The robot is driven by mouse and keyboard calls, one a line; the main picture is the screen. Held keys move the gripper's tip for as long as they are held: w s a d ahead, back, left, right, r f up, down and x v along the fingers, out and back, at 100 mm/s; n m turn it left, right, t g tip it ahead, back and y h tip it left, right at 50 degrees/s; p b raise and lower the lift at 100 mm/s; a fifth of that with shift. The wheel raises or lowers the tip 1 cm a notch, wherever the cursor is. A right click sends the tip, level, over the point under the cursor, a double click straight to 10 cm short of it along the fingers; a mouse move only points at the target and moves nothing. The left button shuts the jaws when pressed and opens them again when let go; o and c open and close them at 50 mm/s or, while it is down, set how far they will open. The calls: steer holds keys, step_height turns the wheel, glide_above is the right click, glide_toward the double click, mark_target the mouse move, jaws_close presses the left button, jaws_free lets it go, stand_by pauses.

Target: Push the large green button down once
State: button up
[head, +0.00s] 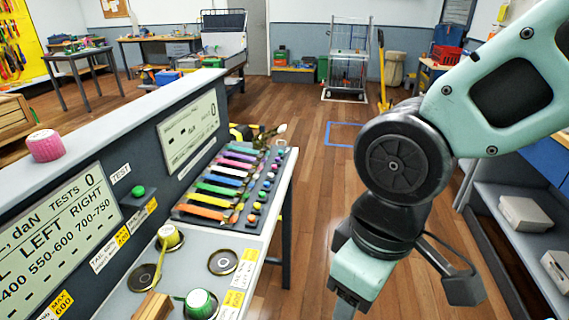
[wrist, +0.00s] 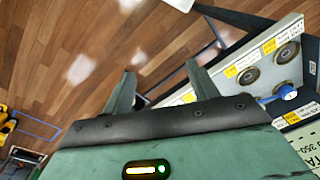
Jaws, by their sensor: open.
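A green button (head: 138,192) sits on the dark sloped panel in the head view, under the TEST label and beside the large display. My gripper is open and empty in the wrist view (wrist: 166,78), its two fingers apart over the wood floor beside the bench. In the head view my arm hangs at the right, well apart from the button; the fingertips are out of that frame. The green button cannot be made out in the wrist view.
A grey bench top (head: 262,228) holds a rack of coloured straps (head: 218,185). A pink roll (head: 45,146) sits on the ledge. Floor right of the bench is clear.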

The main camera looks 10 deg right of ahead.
steer(key=shift+r, duration=0.1)
jaws_close()
stand_by(1.8)
